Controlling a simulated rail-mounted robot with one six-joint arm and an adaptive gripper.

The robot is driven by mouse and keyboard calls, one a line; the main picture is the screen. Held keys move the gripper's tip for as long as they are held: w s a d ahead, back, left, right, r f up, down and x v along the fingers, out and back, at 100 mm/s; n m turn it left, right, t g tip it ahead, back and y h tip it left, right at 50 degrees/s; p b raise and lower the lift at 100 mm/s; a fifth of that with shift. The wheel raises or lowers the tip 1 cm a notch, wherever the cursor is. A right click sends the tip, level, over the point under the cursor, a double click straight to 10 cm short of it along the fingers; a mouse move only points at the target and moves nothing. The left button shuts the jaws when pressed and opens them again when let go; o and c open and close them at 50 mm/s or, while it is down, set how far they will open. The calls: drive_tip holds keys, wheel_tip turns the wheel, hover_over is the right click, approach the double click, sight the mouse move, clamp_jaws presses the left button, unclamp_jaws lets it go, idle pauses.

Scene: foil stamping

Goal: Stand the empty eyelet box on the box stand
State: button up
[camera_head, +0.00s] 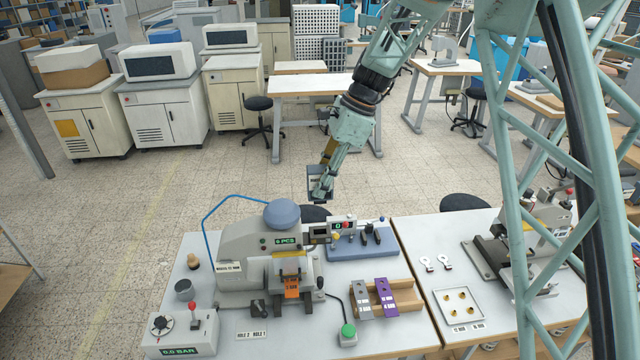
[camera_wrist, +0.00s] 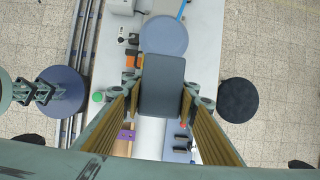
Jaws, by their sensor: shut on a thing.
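My gripper (camera_head: 322,190) is raised above the back edge of the machine table and shut on a dark grey box-like thing, probably the eyelet box (camera_head: 313,175). In the wrist view the box (camera_wrist: 162,80) is a plain dark rounded rectangle between my two gripper fingers (camera_wrist: 160,105). Its inside is not visible, so I cannot tell whether it is empty. It is clear of the table. I cannot make out for certain which thing is the box stand.
A stamping machine (camera_head: 255,255) with a round blue top stands below my gripper. Beside it are a blue block (camera_head: 345,252) with black tools and a wooden rack (camera_head: 408,296) with grey and purple strips. A white tray (camera_head: 480,312) holds several brass pieces on the right table.

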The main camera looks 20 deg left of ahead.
drive_tip(key=shift+r+p, duration=0.65)
drive_tip(key=shift+r, duration=0.3)
drive_tip(key=shift+w+d+f+b, duration=0.25)
drive_tip(key=shift+d+f+b, duration=0.05)
drive_tip(key=shift+d, duration=0.2)
drive_tip(key=w+d+f+n+g+h+b, duration=0.1)
drive_tip(key=d+f+b, duration=0.4)
drive_tip(key=d, duration=0.9)
drive_tip(key=w+d+f+n+h+b, duration=0.1)
drive_tip(key=w+d+f+n+b, duration=0.2)
drive_tip(key=d, duration=1.2)
drive_tip(key=w+d+f+n+g+b, duration=0.1)
drive_tip(key=d+f+n+b, duration=0.4)
drive_tip(key=d, duration=1)
wheel_tip(320, 180, down, 4)
drive_tip(key=w+b, duration=0.1)
drive_tip(key=b, duration=0.2)
drive_tip(key=shift+w+n+g+h+b, duration=0.25)
drive_tip(key=shift+n+g+h+b, duration=0.05)
drive_tip(key=shift+n+h, duration=0.1)
drive_tip(key=shift+d, duration=0.1)
